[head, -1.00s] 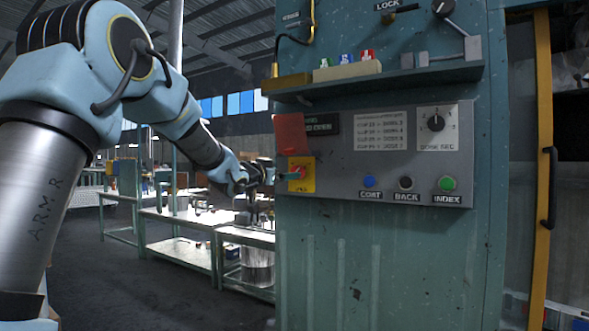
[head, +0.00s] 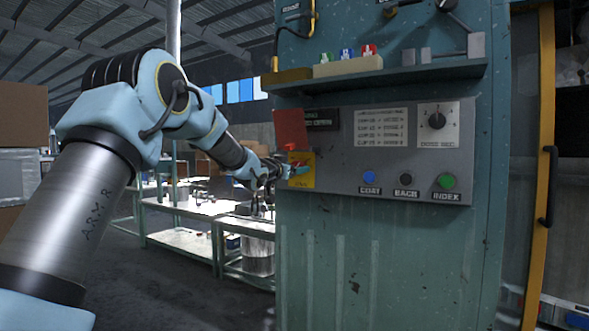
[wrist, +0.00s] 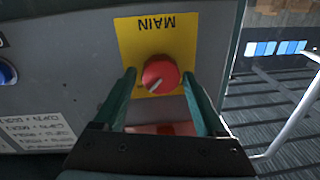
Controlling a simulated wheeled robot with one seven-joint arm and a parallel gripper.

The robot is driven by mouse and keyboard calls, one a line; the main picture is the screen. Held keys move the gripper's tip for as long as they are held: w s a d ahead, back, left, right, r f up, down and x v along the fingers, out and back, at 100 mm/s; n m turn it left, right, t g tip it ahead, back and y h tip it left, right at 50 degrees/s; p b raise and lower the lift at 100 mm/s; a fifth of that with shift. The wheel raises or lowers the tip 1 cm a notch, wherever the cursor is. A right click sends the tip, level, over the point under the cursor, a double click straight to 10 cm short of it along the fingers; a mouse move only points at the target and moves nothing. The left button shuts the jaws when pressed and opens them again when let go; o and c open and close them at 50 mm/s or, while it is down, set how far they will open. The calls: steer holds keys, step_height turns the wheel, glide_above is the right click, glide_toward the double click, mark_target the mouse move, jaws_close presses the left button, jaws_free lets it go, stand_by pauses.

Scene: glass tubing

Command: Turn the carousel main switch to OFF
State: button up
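The main switch is a round red knob (wrist: 160,75) on a yellow plate (wrist: 138,45) marked MAIN, which appears upside down in the wrist view. A pale mark on the knob slants toward its lower left there. My gripper (wrist: 159,74) is open, with one teal finger on each side of the knob; I cannot tell whether either touches it. In the head view my gripper (head: 299,169) is at the yellow plate (head: 307,182) and mostly covers the knob. A red flap (head: 290,129) is raised above the switch.
The grey panel (head: 340,180) also carries a blue button (head: 369,177), a black button (head: 406,180), a green button (head: 446,181) and a dial (head: 437,121). A shelf (head: 400,76) juts out above. Workbenches (head: 180,240) stand behind my arm.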

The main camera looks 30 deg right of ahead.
steer(key=c, duration=1.1)
steer(key=shift+n+p, duration=0.3)
steer(key=n+p, duration=0.2)
steer(key=shift+r+n, duration=0.2)
steer(key=shift+n, duration=0.1)
steer(key=shift+w+a+f+n+g+p, duration=0.15)
steer(key=shift+n+p, duration=0.65)
steer(key=shift+n, duration=1.55)
steer(key=shift+d+n+g+p, duration=0.2)
steer(key=shift+n+p, duration=0.65)
steer(key=shift+n, duration=1.45)
steer(key=shift+w+a+f+n+g+p, duration=0.2)
steer(key=shift+n+p, duration=0.6)
steer(key=shift+n, duration=1.55)
steer(key=shift+s+r, duration=0.1)
steer(key=shift+s, duration=0.1)
